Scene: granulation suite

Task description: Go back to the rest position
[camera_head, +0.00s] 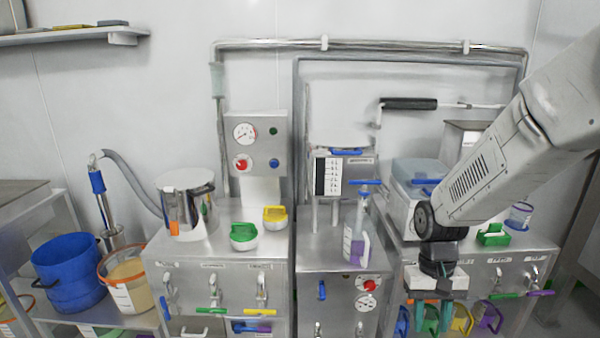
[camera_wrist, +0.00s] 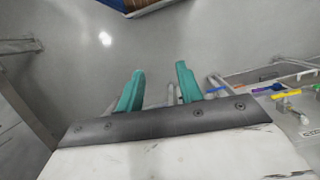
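My gripper (camera_head: 433,316) hangs at the lower right in the head view, pointing down in front of the right steel cabinet. Its two green fingers also show in the wrist view (camera_wrist: 158,90), spread apart with nothing between them. Beyond the fingertips the wrist view shows bare grey floor. My arm reaches in from the right edge of the head view and hides part of the right bench.
Steel cabinets line the wall, carrying a steel pot (camera_head: 187,205), a green-lidded item (camera_head: 243,236), a yellow-lidded item (camera_head: 275,217) and a clear bottle (camera_head: 356,242). A blue bucket (camera_head: 68,272) stands on the left shelf. Coloured handles (camera_head: 488,316) stick out near my gripper.

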